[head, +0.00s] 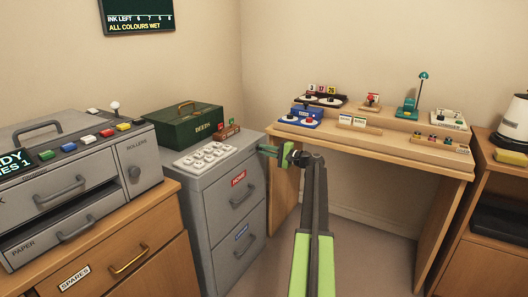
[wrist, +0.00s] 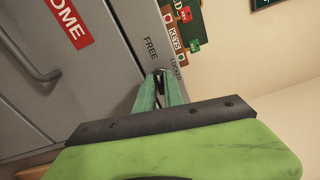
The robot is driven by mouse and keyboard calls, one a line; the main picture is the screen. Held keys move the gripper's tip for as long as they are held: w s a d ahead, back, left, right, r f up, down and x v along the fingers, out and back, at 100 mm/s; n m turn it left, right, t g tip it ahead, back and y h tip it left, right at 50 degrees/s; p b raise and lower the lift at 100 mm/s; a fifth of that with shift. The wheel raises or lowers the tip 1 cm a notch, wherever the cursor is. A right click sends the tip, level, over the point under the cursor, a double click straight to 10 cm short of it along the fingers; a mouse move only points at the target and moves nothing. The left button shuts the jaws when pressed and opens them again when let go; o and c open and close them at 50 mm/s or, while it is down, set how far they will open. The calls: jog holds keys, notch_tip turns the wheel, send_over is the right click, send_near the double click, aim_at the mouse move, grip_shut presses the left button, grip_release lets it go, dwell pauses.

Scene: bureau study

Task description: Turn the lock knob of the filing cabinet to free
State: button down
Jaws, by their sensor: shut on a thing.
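The grey filing cabinet (head: 222,216) stands left of centre in the head view, with a drawer labelled HOME. My gripper (head: 268,151) reaches its upper front right corner. In the wrist view my gripper's green fingers (wrist: 161,82) are shut on the small dark lock knob (wrist: 159,73). The words FREE and LOCKED are printed on the cabinet front beside it, FREE to the left and LOCKED to the right. The fingers mostly hide the knob, so I cannot tell which word it points to. The head view does not show the knob.
On the cabinet stand a green deeds box (head: 184,126), a white keypad-like block (head: 202,156) and a small key rack (head: 227,132). A wooden desk (head: 372,150) with small items is to the right. A grey printer-like machine (head: 140,165) is left.

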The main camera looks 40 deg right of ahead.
jog(key=shift+a+n, duration=0.15)
jog(key=shift+n, duration=0.65)
jog(key=c, duration=1.5)
grip_release()
jog(key=v, duration=1.7)
jog(key=shift+s+f, duration=0.1)
jog(key=shift+s, duration=0.2)
